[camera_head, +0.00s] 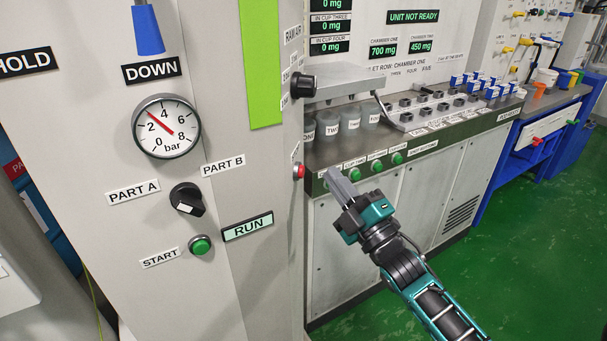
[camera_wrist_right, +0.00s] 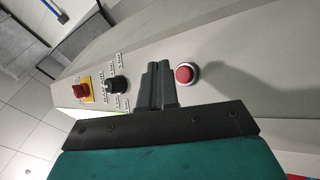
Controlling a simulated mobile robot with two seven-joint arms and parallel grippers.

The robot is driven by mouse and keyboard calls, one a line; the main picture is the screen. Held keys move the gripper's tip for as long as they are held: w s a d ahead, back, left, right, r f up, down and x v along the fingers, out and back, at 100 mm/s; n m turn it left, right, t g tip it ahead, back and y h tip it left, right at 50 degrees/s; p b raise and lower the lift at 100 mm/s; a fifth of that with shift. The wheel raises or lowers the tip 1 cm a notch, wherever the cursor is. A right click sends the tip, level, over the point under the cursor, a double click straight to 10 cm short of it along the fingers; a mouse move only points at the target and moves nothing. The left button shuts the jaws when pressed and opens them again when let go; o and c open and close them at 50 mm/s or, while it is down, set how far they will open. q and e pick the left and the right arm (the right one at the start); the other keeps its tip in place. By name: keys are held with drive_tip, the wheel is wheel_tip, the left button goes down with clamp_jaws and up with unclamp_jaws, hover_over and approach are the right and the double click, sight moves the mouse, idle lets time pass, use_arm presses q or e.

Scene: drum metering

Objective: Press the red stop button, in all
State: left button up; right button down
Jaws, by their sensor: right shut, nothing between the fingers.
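A red button (camera_head: 299,171) sticks out from the narrow right-hand face of the tall grey cabinet (camera_head: 240,110). Its label is too small to read. In the right wrist view the round red button (camera_wrist_right: 185,74) has a pale collar and lies just right of the fingers. My right gripper (camera_head: 332,176) is shut and empty, a little right of the button in the head view. Its closed fingers (camera_wrist_right: 160,72) appear apart from the button, though the depth gap is hard to judge. My left gripper is not in view.
The cabinet front has a pressure gauge (camera_head: 166,126), a black selector knob (camera_head: 187,200), a green start button (camera_head: 200,245) and a RUN sign (camera_head: 247,227). A bench (camera_head: 440,133) with cups stands behind my right gripper. A red-and-yellow switch (camera_wrist_right: 82,91) and black knob (camera_wrist_right: 116,85) are nearby.

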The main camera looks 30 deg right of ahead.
drive_tip(key=shift+w+a, duration=0.7)
drive_tip(key=shift+a, duration=0.1)
idle(1.5)
drive_tip(key=shift+w+a, duration=0.25)
drive_tip(key=shift+a, duration=0.1)
drive_tip(key=shift+w+a, duration=0.3)
idle(0.8)
drive_tip(key=shift+s+d, duration=0.6)
idle(0.3)
drive_tip(key=shift+s+d+p, duration=0.35)
drive_tip(key=shift+s+d, duration=0.45)
drive_tip(key=shift+d, duration=0.2)
drive_tip(key=shift+s+d+p, duration=0.3)
drive_tip(key=shift+s+d, duration=0.5)
drive_tip(key=shift+d, duration=0.15)
